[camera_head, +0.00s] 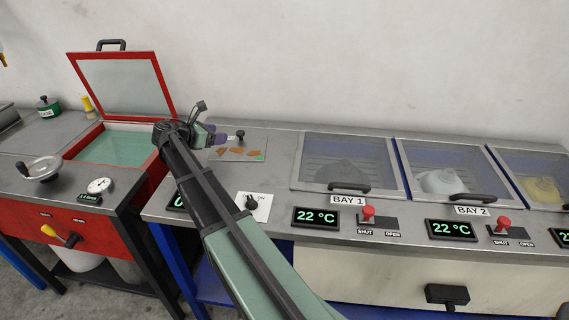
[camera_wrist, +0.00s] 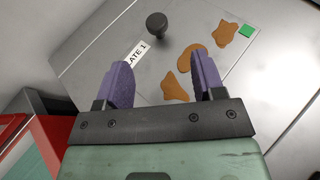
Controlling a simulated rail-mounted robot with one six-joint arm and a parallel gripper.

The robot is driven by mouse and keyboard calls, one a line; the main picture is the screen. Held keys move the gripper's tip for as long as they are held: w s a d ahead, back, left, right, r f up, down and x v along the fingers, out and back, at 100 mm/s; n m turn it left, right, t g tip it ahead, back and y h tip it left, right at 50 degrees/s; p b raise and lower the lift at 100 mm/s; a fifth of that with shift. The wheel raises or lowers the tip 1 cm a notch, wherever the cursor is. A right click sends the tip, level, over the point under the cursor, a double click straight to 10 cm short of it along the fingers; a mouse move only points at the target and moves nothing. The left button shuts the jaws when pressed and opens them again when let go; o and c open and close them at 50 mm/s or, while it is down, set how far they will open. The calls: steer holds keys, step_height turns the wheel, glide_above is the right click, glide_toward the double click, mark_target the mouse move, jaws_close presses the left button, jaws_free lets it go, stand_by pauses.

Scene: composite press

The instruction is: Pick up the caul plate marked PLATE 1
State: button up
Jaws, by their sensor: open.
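The caul plate marked PLATE 1 (camera_wrist: 125,90) is a flat grey plate with a black knob (camera_wrist: 157,21), orange-brown patches and a small green square. In the wrist view its white label shows "LATE 1", the rest hidden behind a finger. In the head view the plate (camera_head: 251,155) lies on the steel bench left of the bays, partly hidden by my gripper. My gripper (camera_wrist: 164,85) is open and empty, its purple fingers apart over the plate. The knob is beyond the fingertips, a little left of the middle. In the head view my gripper (camera_head: 213,137) is at the plate's left side.
A red-framed press (camera_head: 72,56) with its lid raised stands left of the plate. BAY 1 (camera_head: 345,195) and BAY 2 (camera_head: 470,205), with clear lids down, lie to the right.

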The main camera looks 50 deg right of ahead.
mark_target(240, 132)
steer(key=shift+d, duration=0.3)
steer(key=b+x, duration=0.1)
steer(key=x, duration=0.1)
steer(key=b+x, duration=0.1)
steer(key=x, duration=0.2)
steer(key=shift+w+a+f, duration=0.1)
steer(key=shift+w+f, duration=0.1)
steer(key=shift+w, duration=0.05)
steer(key=b+x, duration=0.2)
steer(key=x, duration=0.3)
steer(key=shift+f, duration=0.1)
steer(key=shift+d, duration=0.2)
jaws_close()
